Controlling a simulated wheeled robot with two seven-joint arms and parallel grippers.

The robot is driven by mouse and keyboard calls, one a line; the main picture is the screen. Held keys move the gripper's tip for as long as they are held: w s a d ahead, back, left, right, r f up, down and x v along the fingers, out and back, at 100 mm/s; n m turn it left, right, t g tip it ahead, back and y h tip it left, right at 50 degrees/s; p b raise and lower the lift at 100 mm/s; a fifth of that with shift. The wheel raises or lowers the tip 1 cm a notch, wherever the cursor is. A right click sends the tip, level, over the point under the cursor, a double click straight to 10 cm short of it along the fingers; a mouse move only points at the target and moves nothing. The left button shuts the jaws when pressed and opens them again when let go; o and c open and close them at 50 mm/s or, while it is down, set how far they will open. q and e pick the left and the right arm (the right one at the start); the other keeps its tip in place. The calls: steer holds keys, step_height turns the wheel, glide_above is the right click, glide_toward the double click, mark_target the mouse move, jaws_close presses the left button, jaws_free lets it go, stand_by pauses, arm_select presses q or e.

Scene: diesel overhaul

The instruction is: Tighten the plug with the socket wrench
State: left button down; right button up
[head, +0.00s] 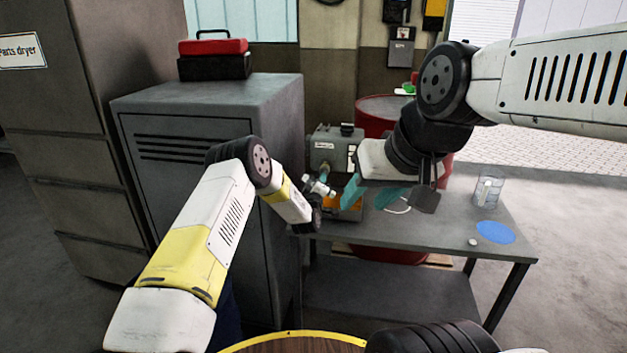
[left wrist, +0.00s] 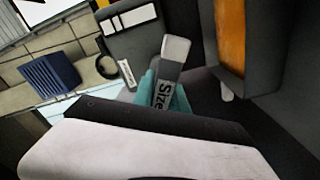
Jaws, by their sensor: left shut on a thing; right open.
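My left gripper (head: 320,180) is beside the grey-green machine (head: 335,148) at the table's back left. In the left wrist view its teal fingertips (left wrist: 165,92) are shut on a grey tool (left wrist: 175,50) marked "Size", which looks like the socket wrench. Only a small pale part of the tool shows in the head view, and its working end cannot be made out. My right gripper (head: 372,194) is open, its teal fingers apart, above the table just right of the machine. I cannot make out the plug; the grippers partly cover the machine's front.
The grey table (head: 440,236) bears a clear jar (head: 488,192), a blue disc (head: 495,232) and a small pale round piece (head: 473,241). A red drum (head: 375,108) stands behind. A tall grey cabinet (head: 270,110) is close to my left arm.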

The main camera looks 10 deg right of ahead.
arm_select(q)
steer(key=shift+v, duration=0.8)
steer(key=n, duration=0.4)
steer(key=shift+a+n, duration=0.1)
steer(key=shift+n, duration=0.2)
steer(key=shift+r+n, duration=0.1)
steer(key=shift+n, duration=0.8)
steer(key=shift+w, duration=0.1)
